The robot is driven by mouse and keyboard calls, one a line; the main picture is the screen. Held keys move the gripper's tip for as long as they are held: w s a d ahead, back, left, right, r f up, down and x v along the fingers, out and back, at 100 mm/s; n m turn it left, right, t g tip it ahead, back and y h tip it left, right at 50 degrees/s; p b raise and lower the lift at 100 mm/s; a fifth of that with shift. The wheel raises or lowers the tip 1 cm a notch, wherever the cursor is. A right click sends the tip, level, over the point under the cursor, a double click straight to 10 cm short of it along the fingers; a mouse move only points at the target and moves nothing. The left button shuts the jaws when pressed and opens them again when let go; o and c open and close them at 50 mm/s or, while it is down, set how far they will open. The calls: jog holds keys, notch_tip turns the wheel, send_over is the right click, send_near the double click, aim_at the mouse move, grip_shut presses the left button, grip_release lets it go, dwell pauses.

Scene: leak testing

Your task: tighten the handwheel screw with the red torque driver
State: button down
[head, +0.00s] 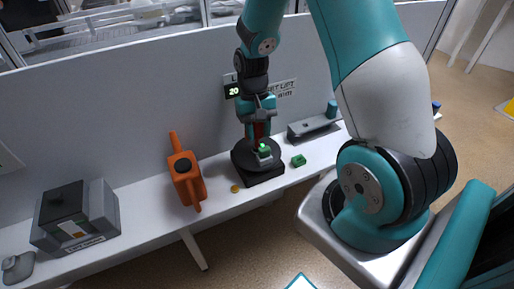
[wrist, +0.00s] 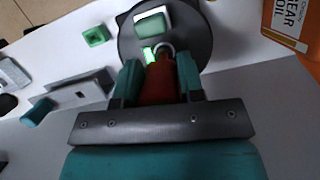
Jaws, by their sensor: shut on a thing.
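The red torque driver (head: 257,131) is upright between the fingers of my gripper (head: 259,113), which is shut on it. In the wrist view, the driver (wrist: 160,86) shows red between the two teal fingers of my gripper (wrist: 159,72), pointing at a dark round plate (wrist: 205,42). A pale ring (wrist: 166,47) shows at its far end. In the head view the round plate (head: 238,157) lies below the driver on a black base. The handwheel screw is not clearly seen; I cannot tell whether the driver tip touches it.
An orange gear oil container (head: 186,177) stands left of the plate. A small green block (head: 298,160) and a grey bar-shaped holder (head: 313,130) lie to the right. A small orange disc (head: 235,188) lies in front. A grey box (head: 75,215) stands far left. A wall runs behind.

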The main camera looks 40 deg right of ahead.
jog(key=shift+r, duration=0.15)
jog(key=shift+r+p, duration=1.4)
jog(key=shift+p, duration=0.05)
notch_tip(320, 180, up, 4)
jog(key=p, duration=0.3)
jog(key=shift+p, duration=0.35)
jog(key=n, duration=0.2)
jog(key=n+h, duration=0.1)
jog(key=n, duration=0.2)
jog(key=shift+d+n, duration=0.2)
jog(key=shift+n, duration=0.1)
